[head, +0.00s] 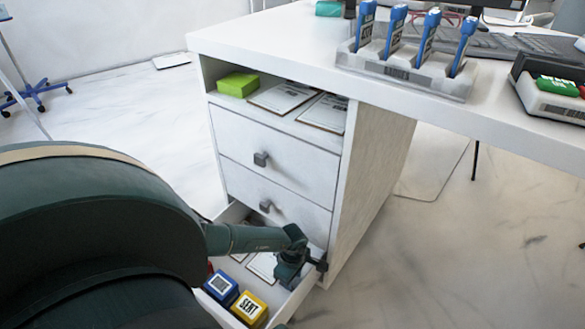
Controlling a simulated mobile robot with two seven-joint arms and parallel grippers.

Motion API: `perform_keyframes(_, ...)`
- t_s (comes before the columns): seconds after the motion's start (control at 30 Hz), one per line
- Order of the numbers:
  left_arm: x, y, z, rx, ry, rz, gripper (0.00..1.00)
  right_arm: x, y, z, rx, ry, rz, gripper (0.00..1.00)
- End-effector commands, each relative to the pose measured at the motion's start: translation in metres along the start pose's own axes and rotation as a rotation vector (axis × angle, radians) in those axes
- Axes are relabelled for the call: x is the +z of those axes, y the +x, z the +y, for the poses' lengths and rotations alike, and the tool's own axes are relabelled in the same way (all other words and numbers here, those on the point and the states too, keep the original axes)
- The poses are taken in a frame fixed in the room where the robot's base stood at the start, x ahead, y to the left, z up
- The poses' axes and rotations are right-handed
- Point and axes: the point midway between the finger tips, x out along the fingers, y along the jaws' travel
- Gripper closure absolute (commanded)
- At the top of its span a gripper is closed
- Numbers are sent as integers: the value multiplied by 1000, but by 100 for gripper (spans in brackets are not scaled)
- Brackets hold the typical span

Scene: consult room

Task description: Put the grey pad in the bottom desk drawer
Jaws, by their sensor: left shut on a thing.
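The bottom desk drawer (296,299) is pulled out below two closed drawers. My left gripper (298,268) is at the open drawer, over its right part near the cabinet front. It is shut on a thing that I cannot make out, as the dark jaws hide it. I cannot pick out the grey pad for certain. My right gripper is not in view.
The drawer holds a blue block (221,286), a yellow block marked SENT (249,308) and papers (262,266). The shelf above has a green block (238,84) and clipboards (283,97). A rack of blue-topped devices (405,75) stands on the desk (270,38).

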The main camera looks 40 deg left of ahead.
Motion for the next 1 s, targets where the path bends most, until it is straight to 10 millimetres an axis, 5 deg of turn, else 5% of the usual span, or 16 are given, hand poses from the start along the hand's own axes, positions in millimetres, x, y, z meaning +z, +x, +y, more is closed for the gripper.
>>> perform_keyframes(0.33, 0, 2, 0, 0, 0, 1, 90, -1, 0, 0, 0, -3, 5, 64)
perform_keyframes(0.37, -1, 3, 0, 0, 0, 2, 64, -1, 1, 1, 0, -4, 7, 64)
perform_keyframes(0.6, -1, 2, 0, 0, 0, 1, 44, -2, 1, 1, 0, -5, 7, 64)
perform_keyframes(1.0, 0, -11, 1, 2, 1, 1, 43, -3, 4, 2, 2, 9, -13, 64)
